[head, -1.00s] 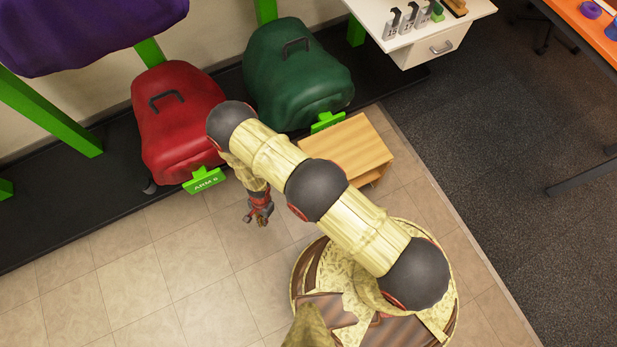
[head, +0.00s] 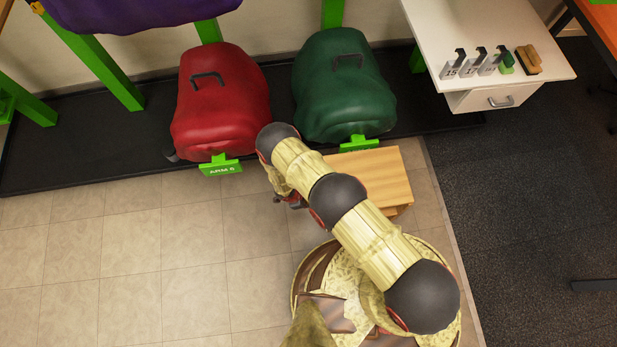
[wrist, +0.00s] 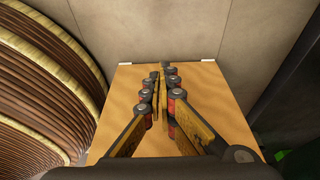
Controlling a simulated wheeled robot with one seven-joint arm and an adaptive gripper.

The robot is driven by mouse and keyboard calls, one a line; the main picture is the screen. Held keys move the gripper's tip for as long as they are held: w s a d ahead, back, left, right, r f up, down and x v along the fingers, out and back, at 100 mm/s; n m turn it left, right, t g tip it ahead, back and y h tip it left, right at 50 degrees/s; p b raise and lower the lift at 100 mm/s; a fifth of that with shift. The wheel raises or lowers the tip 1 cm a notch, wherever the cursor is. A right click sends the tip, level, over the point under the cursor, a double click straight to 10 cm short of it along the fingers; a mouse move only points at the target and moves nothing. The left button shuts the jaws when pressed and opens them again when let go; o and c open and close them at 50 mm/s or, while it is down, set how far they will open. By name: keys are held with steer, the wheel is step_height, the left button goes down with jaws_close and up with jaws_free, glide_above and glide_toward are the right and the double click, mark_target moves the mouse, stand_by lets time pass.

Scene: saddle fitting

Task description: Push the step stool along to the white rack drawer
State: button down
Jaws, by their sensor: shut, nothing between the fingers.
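The step stool (head: 386,177) is a light wooden box on the tiled floor, in front of the green saddle. My arm hides its left side in the head view. The white rack drawer (head: 497,98), with a grey handle, is under the white top at the upper right, beyond the stool. My gripper (head: 290,202) is mostly hidden behind my arm, low at the stool's left. In the wrist view, my gripper (wrist: 164,72) is shut and empty, its fingers seen against the stool's wooden panel (wrist: 215,95). I cannot tell whether they touch it.
A red saddle (head: 222,100) and the green saddle (head: 345,90) sit on green stands along the black mat (head: 70,150). Several small items and a brush (head: 528,60) stand on the white top. Tiled floor (head: 150,250) is clear at left; dark carpet lies right.

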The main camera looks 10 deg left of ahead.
steer(key=w+d+f+b, duration=0.1)
steer(key=d+f+b, duration=0.1)
steer(key=d+f, duration=0.4)
steer(key=shift+w+f, duration=0.35)
steer(key=shift+f, duration=0.3)
